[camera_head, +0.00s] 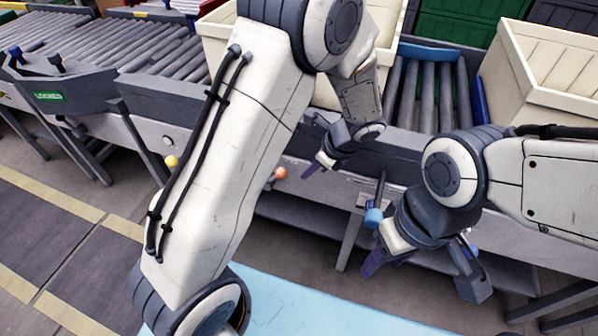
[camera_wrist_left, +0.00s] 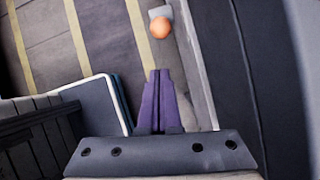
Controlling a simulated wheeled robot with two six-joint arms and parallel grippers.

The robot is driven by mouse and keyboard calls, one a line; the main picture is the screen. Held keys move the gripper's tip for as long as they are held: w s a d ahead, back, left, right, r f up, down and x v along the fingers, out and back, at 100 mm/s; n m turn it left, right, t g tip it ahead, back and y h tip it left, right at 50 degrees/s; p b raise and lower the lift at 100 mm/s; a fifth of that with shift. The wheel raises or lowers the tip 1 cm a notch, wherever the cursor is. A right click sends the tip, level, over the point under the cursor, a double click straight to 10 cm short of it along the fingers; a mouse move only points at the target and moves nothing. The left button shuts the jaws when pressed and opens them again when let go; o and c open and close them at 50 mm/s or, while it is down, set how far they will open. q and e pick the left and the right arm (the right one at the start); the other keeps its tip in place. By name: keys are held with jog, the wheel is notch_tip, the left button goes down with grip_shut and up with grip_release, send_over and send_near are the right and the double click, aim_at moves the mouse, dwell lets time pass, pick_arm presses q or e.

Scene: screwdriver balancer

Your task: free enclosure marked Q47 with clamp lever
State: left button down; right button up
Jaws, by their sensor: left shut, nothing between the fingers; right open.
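No Q47 marking is readable. Knobbed levers show along the conveyor front in the head view: a yellow knob (camera_head: 171,161), an orange knob (camera_head: 281,173) and a blue knob (camera_head: 373,216). The orange knob also shows in the left wrist view (camera_wrist_left: 160,27), ahead of the fingertips and apart from them. My left gripper (camera_head: 312,168) is shut and empty, to the right of the orange knob; its purple fingers are together in the wrist view (camera_wrist_left: 158,72). My right gripper (camera_head: 418,264) is open, just below and right of the blue knob; contact cannot be told.
Cream crates stand on the conveyor, one (camera_head: 545,72) at right and one (camera_head: 218,45) partly behind my left arm. A roller bed (camera_head: 432,95) lies between them. A green "LOCKED" sign (camera_head: 48,96) is at far left. A light blue surface (camera_head: 300,305) lies below; striped floor is at left.

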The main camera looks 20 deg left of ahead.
pick_arm(q)
jog(key=p+v, duration=0.1)
jog(key=v, duration=0.4)
jog(key=shift+a+r, duration=0.1)
jog(key=shift+r, duration=0.2)
jog(key=s+d+r+n+h, duration=0.2)
jog(key=s+r+n, duration=0.1)
jog(key=s, duration=0.4)
jog(key=s+d+r+n+h, duration=0.2)
jog(key=s+r+n, duration=0.1)
jog(key=s+n, duration=0.3)
jog(key=s+d+r+n+h, duration=0.2)
jog(key=s+d+n, duration=0.1)
jog(key=s, duration=0.7)
jog(key=shift+r+n+g+h, duration=0.3)
jog(key=shift+r+n, duration=0.1)
jog(key=shift+n, duration=0.3)
